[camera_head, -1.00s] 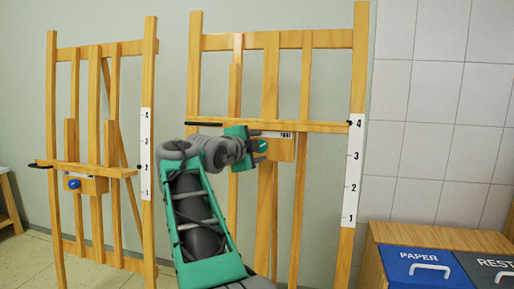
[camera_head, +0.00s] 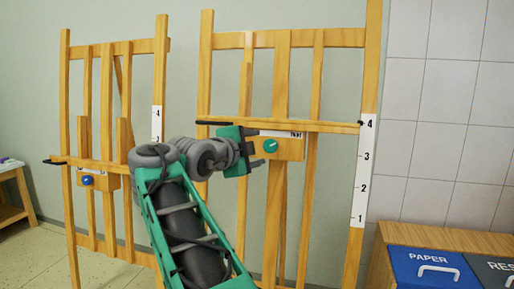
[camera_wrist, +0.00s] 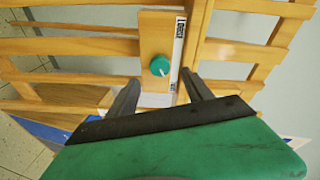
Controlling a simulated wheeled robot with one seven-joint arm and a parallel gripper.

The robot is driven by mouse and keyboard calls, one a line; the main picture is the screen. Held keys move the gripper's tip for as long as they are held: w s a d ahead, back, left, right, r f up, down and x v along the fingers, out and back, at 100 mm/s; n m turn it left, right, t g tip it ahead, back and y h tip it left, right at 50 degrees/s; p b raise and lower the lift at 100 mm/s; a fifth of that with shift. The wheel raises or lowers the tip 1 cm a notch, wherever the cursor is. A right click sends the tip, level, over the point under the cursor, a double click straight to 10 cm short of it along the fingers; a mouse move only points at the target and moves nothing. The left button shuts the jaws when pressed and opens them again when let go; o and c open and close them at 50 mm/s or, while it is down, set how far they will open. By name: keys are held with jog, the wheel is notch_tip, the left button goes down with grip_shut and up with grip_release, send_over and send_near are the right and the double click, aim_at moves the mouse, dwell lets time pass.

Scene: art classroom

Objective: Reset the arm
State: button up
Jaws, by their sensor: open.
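My gripper (camera_head: 252,151) is in front of the right easel (camera_head: 282,85), just left of a green knob (camera_head: 270,146) on that easel's wooden block. In the wrist view my gripper (camera_wrist: 160,88) has its two dark fingers apart with nothing between them. The green knob (camera_wrist: 159,66) shows beyond the fingertips, with a gap to them. A white label strip (camera_wrist: 179,48) runs beside the knob.
A left easel (camera_head: 98,150) carries a blue knob (camera_head: 87,180). White number scales (camera_head: 362,170) run up the easel posts. A wooden cabinet (camera_head: 440,236) with a blue PAPER bin (camera_head: 428,265) stands at lower right. A small table (camera_head: 14,190) is at far left.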

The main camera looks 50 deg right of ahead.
jog(key=shift+r, duration=0.1)
jog(key=w+a+r+n+t+y+p, duration=0.15)
jog(key=w+a+n+y+p, duration=0.3)
jog(key=a+n+p, duration=0.5)
jog(key=w+a+n+t+y+p, duration=0.3)
jog(key=a+n+y+p, duration=0.3)
jog(key=a+p, duration=0.6)
jog(key=s+a+f+n+g+y+p, duration=0.1)
jog(key=s+a+n+g+y+p, duration=0.1)
jog(key=s+a+n+p, duration=0.5)
jog(key=s+a+f+n+g+y+p, duration=0.2)
jog(key=s+a+n+p, duration=0.4)
jog(key=a, duration=0.5)
jog(key=shift+s+a+f+n+y+p, duration=0.25)
jog(key=shift+s+a+n+y+p, duration=0.2)
jog(key=shift+n+p, duration=0.55)
jog(key=shift+w+g, duration=0.1)
jog(key=shift+g, duration=0.15)
jog(key=shift+c, duration=0.2)
